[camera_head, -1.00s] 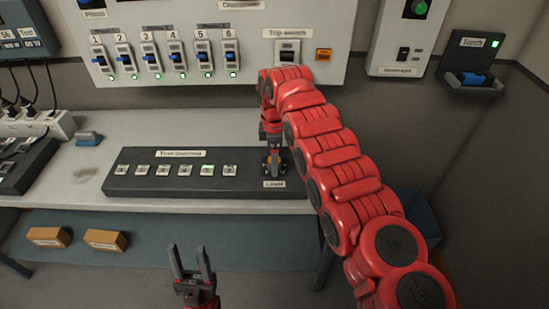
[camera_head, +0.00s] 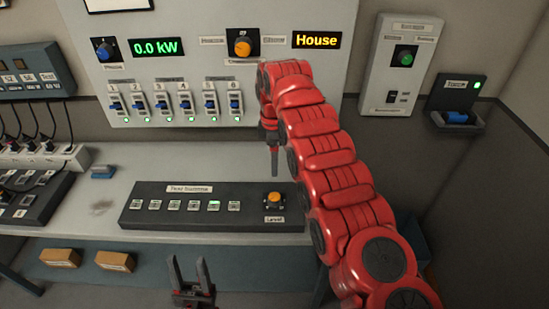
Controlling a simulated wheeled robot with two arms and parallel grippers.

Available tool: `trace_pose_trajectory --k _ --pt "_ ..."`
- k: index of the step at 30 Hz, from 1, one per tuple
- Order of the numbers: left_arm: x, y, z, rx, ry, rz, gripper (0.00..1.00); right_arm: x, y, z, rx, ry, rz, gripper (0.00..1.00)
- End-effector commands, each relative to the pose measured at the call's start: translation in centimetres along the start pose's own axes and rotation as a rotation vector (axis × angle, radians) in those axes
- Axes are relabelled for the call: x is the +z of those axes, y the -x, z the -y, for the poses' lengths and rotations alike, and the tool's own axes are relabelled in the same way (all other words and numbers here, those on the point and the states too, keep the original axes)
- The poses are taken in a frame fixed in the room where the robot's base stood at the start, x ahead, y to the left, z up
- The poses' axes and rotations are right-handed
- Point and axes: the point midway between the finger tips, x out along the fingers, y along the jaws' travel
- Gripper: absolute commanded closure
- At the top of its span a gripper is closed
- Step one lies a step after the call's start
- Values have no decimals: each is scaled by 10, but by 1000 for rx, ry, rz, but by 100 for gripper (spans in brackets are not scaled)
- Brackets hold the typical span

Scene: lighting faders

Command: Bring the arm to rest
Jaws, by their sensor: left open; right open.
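My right arm, red and segmented, reaches in from the lower right. Its gripper (camera_head: 274,172) points down above the grey desk, apart from the desk console (camera_head: 160,218) and behind its orange level knob (camera_head: 273,198). Its fingers overlap in this view, and it holds nothing visible. My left gripper (camera_head: 188,268) is low in the picture, in front of the desk, pointing up with its fingers spread and empty. One button (camera_head: 214,204) in the console's row glows green.
The wall panel (camera_head: 200,70) bears several faders, an orange knob (camera_head: 242,43) and readouts "0.0 kW" and "House". My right arm covers its right part. A torch holder (camera_head: 457,118) hangs at right. Cardboard boxes (camera_head: 60,258) sit below the desk.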

Motion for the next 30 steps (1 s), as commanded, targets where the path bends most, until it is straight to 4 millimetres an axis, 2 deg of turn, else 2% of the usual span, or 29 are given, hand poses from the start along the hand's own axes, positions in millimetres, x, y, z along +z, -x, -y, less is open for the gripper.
trace_pose_trajectory --k 1,4,18,21,23,25,30 --pt "-1 -7 0 0 0 0 50 0 6 0 -1 0 0 18" --pt "-2 -9 0 0 0 0 50 0 8 1 -3 0 1 18" --pt "-2 -9 0 0 0 0 50 0 8 1 -3 0 1 18" --pt "-1 -9 0 0 0 0 50 0 1 -5 16 -12 -5 18" --pt "-2 -9 0 0 0 0 50 0 -10 -16 55 -38 -17 18" --pt "-2 -9 0 0 0 0 50 0 -31 -40 143 -90 -45 18" --pt "-1 -8 0 0 0 0 50 8 -87 -118 482 -289 -185 18"
